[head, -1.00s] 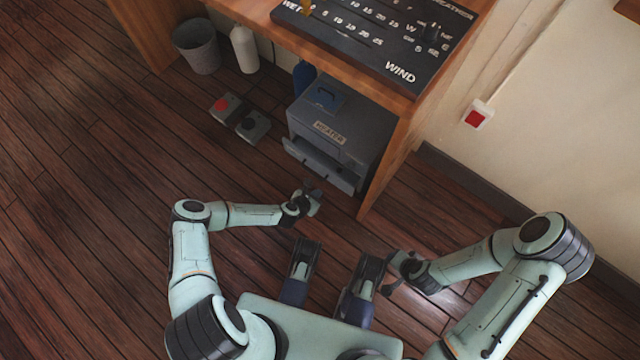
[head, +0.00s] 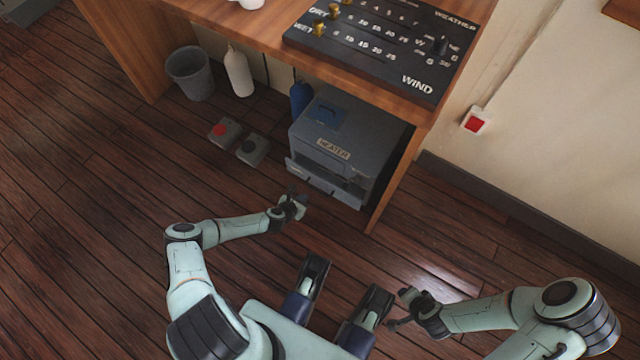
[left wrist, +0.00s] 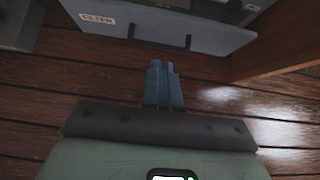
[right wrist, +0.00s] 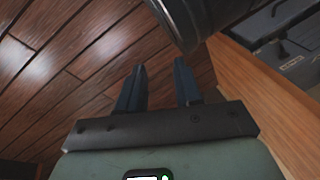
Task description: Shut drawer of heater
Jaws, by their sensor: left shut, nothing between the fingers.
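The grey heater (head: 370,127) stands on the floor under the wooden desk. Its low drawer (head: 321,178) juts out from the front, toward me. In the left wrist view, the drawer front (left wrist: 210,38) bears a FILTER label and a dark bar handle. My left gripper (head: 297,201) is shut and empty, just in front of the drawer. In the left wrist view its closed fingertips (left wrist: 160,66) point at the handle, with a strip of floor showing between. My right gripper (head: 398,308) is open and empty, low over the floor near my base, away from the heater.
The desk's side panel (head: 393,180) stands close to the heater's right side. Two small pedal-like boxes, one with a red button (head: 223,131), lie left of the heater. A bin (head: 191,75) and white bottle (head: 238,72) stand farther back. The floor at left is clear.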

